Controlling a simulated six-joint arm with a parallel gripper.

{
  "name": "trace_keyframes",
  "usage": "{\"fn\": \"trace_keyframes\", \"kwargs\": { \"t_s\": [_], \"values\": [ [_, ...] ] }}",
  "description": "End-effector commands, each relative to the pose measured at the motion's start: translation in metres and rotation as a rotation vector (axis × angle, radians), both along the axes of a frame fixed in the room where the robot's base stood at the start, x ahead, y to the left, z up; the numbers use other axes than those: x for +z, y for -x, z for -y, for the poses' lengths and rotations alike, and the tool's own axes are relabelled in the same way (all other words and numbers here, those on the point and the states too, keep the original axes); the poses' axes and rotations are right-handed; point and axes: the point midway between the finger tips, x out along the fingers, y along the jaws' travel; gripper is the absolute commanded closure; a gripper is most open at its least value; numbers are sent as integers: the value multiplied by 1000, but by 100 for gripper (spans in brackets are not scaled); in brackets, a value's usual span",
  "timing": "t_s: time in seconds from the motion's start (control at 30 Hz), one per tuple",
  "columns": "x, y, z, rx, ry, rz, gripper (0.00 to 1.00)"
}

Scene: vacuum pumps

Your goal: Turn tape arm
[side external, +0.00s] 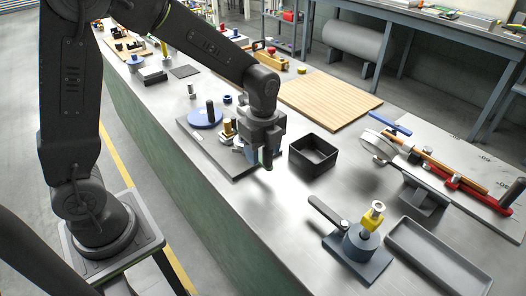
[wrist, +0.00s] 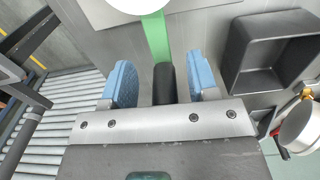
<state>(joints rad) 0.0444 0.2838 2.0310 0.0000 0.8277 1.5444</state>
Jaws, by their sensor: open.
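In the wrist view, a green arm (wrist: 155,36) runs down from a pale round part (wrist: 138,4) at the top edge. A black cylindrical grip (wrist: 164,84) is at its near end; I take this to be the tape arm. My gripper (wrist: 160,82) is open, with one blue pad on each side of the black grip and gaps showing between. I cannot tell how deep the grip sits between the pads. In the side view, my gripper (side external: 266,160) points down at the grey plate's near right end, and hides the tape arm there.
An open black bin (side external: 313,155) stands close right of my gripper; it also shows in the wrist view (wrist: 245,62). A blue disc (side external: 204,117) with a black post is on the grey plate. A yellow-topped fixture (side external: 365,240) and grey tray (side external: 437,257) stand nearer right.

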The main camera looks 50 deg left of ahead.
Motion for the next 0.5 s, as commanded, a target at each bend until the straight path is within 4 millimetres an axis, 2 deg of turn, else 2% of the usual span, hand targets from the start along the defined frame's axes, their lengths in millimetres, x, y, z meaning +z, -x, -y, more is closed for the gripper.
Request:
{"fn": "trace_keyframes", "kwargs": {
  "t_s": [0.23,0.5],
  "values": [
    [10,0,0,0,0,2,46],
    [10,0,0,0,0,1,46]
  ]
}}
